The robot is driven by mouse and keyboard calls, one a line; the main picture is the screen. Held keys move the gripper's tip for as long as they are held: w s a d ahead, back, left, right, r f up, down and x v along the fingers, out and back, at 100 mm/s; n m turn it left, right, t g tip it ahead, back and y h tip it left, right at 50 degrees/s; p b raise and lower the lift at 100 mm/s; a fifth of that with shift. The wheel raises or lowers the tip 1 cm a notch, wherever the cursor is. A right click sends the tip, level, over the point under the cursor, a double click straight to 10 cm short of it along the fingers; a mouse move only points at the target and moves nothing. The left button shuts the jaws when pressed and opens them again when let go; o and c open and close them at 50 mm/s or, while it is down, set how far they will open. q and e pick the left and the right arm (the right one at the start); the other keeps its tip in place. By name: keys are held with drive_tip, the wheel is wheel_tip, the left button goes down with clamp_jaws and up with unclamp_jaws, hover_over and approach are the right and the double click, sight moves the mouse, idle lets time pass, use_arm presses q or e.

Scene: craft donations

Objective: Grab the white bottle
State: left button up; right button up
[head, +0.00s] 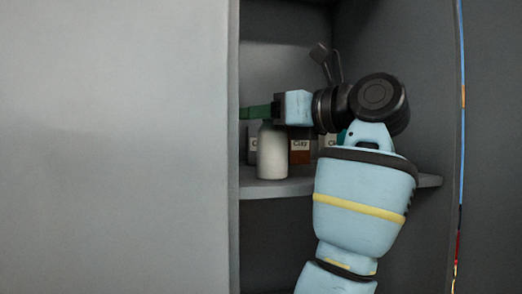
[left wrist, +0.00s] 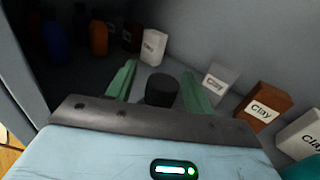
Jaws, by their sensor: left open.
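The white bottle (head: 272,153) stands upright on the cabinet shelf, near the left wall edge in the head view. My left gripper (head: 258,112) reaches in over its top, with green fingers level and pointing left. In the left wrist view the gripper's green fingers (left wrist: 161,84) are apart, with a round black cap (left wrist: 161,91) between them. The cap seems to be the bottle's top; the bottle's body is hidden below it there. No contact between fingers and cap can be made out. My right gripper is in neither view.
A brown clay box (head: 299,150) stands just right of the bottle. The left wrist view shows a grey clay box (left wrist: 221,79), a white clay box (left wrist: 302,136), another white box (left wrist: 153,46), an orange bottle (left wrist: 98,38) and a blue bottle (left wrist: 56,43). The shelf (head: 275,188) has cabinet walls on both sides.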

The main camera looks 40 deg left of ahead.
use_arm(q)
drive_tip(key=shift+a, duration=0.3)
drive_tip(key=shift+d, duration=0.25)
drive_tip(key=shift+c, duration=0.4)
drive_tip(key=shift+d, duration=0.1)
drive_tip(key=shift+c, duration=1.1)
clamp_jaws()
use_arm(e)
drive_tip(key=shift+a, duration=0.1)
